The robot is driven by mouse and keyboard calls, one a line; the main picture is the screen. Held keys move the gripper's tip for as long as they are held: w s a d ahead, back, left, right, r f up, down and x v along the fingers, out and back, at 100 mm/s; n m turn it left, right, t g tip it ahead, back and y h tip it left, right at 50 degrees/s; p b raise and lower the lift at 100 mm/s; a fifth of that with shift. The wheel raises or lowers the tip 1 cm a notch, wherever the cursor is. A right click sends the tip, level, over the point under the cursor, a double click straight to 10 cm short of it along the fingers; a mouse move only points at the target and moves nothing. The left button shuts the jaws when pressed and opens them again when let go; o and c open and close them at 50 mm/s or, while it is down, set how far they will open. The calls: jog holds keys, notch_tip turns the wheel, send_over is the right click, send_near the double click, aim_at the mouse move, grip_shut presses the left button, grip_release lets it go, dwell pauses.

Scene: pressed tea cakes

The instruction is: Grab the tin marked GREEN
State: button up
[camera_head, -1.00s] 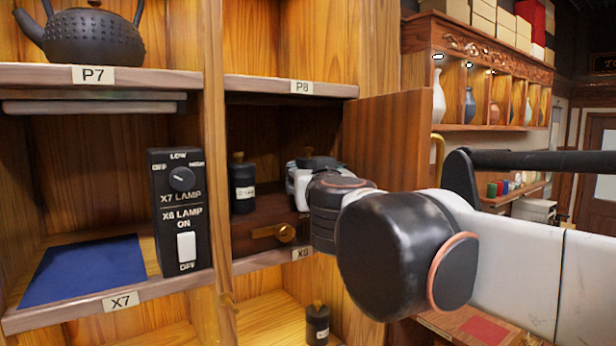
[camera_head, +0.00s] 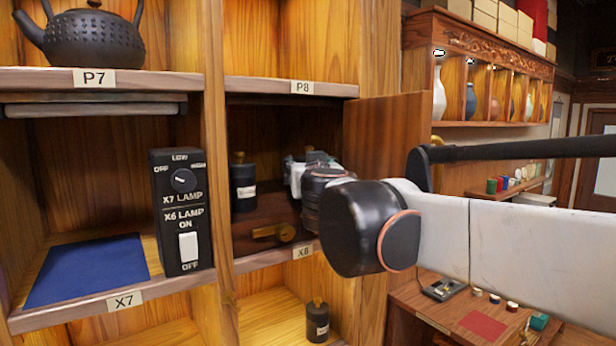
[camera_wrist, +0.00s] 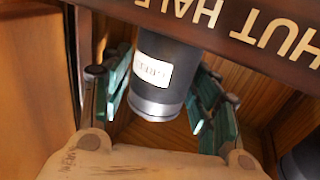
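In the wrist view a dark cylindrical tin (camera_wrist: 165,80) with a white label stands between the two green-padded fingers of my gripper (camera_wrist: 165,98). The label is upside down and too blurred to read surely. The fingers are open, one on each side of the tin, with gaps visible. In the head view my gripper (camera_head: 305,172) is inside compartment X6, and my arm hides the tin there. A second black tin (camera_head: 243,185) with a pale label stands left of it; its marking is unreadable. A third black tin (camera_head: 317,322) stands on the shelf below.
A dark board with lettering (camera_wrist: 240,22) crosses the wrist view close to the tin. The wooden door (camera_head: 385,130) of X6 stands open at right. A brass handle (camera_head: 272,232) shows in X6. A lamp switch box (camera_head: 181,212) stands in X7.

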jog(key=c, duration=0.8)
jog(key=shift+o, duration=0.2)
jog(key=shift+r, duration=0.15)
